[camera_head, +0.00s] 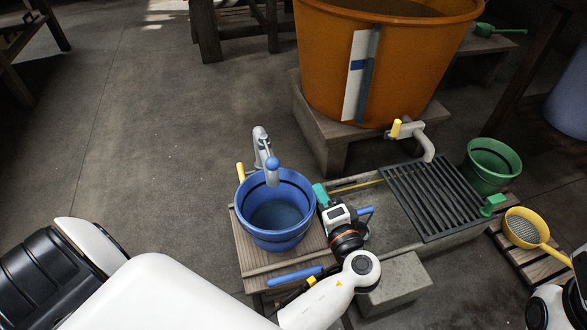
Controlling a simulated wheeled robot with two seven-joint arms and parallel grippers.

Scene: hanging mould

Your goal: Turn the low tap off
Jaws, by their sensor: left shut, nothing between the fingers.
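A grey tap (421,140) with a yellow handle (396,128) comes out low on the orange vat (405,60), above a slatted grate. A second, pale tap (262,145) with a blue knob (272,163) stands behind the blue bucket (275,212). I cannot tell for certain which is the low tap. My left gripper (321,195) is shut and empty, just right of the blue bucket's rim, apart from the vat tap. Its tips look teal. Part of my right arm shows at the lower right edge; its fingers are not visible.
The blue bucket stands on a wooden stool (246,258) with a blue bar (294,276). The dark grate (431,198) lies between the vat and my arms. A green bucket (492,166) and a yellow strainer (523,227) are at right. The floor at left is clear.

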